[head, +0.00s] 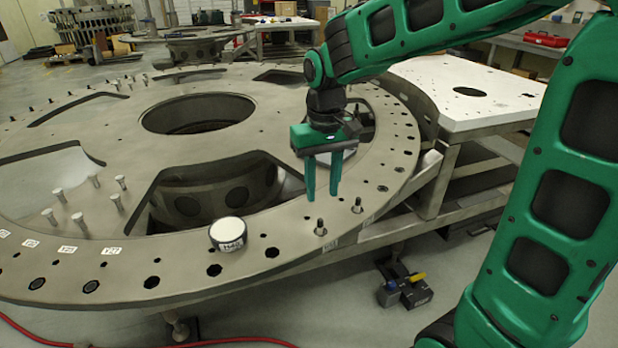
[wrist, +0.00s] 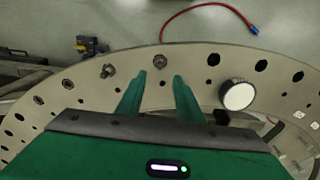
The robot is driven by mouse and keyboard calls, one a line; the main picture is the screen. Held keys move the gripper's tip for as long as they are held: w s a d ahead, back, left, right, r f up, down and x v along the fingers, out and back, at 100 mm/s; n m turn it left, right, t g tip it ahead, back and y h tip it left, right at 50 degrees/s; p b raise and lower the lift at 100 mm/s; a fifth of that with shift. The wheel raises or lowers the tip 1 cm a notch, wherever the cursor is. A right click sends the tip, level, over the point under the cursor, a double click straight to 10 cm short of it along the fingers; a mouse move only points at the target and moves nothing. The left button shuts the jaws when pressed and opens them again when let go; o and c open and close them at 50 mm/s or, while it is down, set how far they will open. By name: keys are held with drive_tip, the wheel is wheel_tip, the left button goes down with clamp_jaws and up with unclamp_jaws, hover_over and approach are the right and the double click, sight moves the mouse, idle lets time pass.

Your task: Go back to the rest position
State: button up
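My gripper (head: 322,178) hangs from my green arm above the near right part of the turret plate's rim (head: 330,222), fingers pointing down. In the wrist view my gripper (wrist: 162,84) shows two green fingers spread apart with nothing between them. The large round grey turret plate (wrist: 200,62) has a ring of holes and large cutouts. Two bolts stand upright in the rim near the gripper: one bolt (head: 320,228) just below the fingers and another bolt (head: 357,206) to its right. Whether the fingertips touch anything is hard to tell, but they appear above the rim.
A white-topped round can (head: 228,232) stands on the rim left of my gripper. Several loose pins (head: 78,222) stand on the plate's left. A white-topped table (head: 465,92) is behind right. A red hose (head: 240,341) and a dark tool (head: 408,290) lie on the floor.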

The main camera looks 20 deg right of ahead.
drive_tip(key=s+d+f+m, duration=0.1)
drive_tip(key=s+d+m, duration=0.2)
drive_tip(key=s+d, duration=0.5)
drive_tip(key=s+d+f+m, duration=0.1)
drive_tip(key=s+d+m, duration=0.2)
drive_tip(key=s+d, duration=0.6)
drive_tip(key=s, duration=0.6)
drive_tip(key=shift+d+f, duration=0.15)
drive_tip(key=shift+f, duration=0.25)
drive_tip(key=shift+s, duration=0.1)
drive_tip(key=shift+w+f, duration=0.25)
drive_tip(key=shift+w, duration=0.4)
